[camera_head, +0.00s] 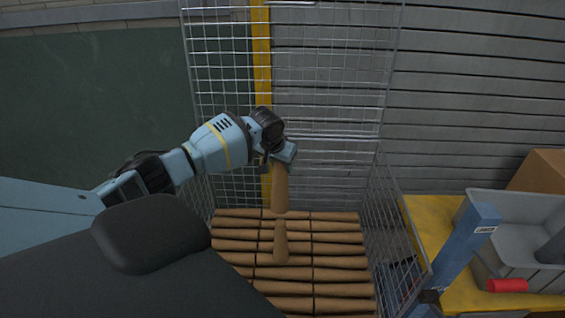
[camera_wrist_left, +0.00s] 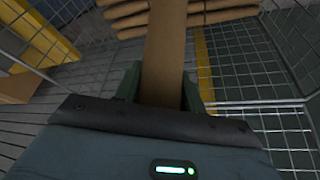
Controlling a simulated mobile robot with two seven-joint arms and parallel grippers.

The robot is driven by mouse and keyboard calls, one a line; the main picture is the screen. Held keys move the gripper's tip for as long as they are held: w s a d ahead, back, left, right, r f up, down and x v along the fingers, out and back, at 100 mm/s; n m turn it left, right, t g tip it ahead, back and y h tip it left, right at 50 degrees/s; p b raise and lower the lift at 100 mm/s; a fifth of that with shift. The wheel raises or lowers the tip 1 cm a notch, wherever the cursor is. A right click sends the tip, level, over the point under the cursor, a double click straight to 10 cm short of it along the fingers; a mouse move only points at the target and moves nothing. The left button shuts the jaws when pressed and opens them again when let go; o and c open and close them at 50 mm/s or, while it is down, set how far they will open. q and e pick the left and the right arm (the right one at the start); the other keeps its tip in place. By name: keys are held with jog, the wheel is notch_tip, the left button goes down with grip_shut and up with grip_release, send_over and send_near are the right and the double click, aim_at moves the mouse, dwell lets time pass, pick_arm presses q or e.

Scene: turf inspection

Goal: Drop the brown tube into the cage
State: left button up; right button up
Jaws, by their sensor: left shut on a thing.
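The brown tube (camera_head: 280,190) hangs upright from my left gripper (camera_head: 280,158), which is shut on its upper end. In the left wrist view the tube (camera_wrist_left: 164,50) runs away from between the two green fingers of the gripper (camera_wrist_left: 160,88). The cage (camera_head: 325,105) is a wire mesh box with a tall back panel. The tube and gripper show over the inside of the cage, above several rows of brown tubes (camera_head: 335,248). Another short brown piece (camera_head: 280,243) lies or stands below the held tube; I cannot tell which. My right gripper is not in view.
A yellow surface (camera_head: 437,212) right of the cage bears a grey bin (camera_head: 520,215) and a red cylinder (camera_head: 507,285). A blue post (camera_head: 466,250) stands close to the cage's right side. A grey slatted wall (camera_head: 480,90) stands behind.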

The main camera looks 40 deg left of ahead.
aim_at(276, 183)
pick_arm(q)
jog(key=o, duration=1.3)
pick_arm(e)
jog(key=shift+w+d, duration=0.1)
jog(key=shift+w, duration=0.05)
pick_arm(q)
jog(key=p+v, duration=0.1)
jog(key=v, duration=0.5)
jog(key=shift+r, duration=0.25)
jog(key=shift+s+d+r, duration=0.1)
jog(key=shift+s+r, duration=0.3)
jog(key=shift+r, duration=0.25)
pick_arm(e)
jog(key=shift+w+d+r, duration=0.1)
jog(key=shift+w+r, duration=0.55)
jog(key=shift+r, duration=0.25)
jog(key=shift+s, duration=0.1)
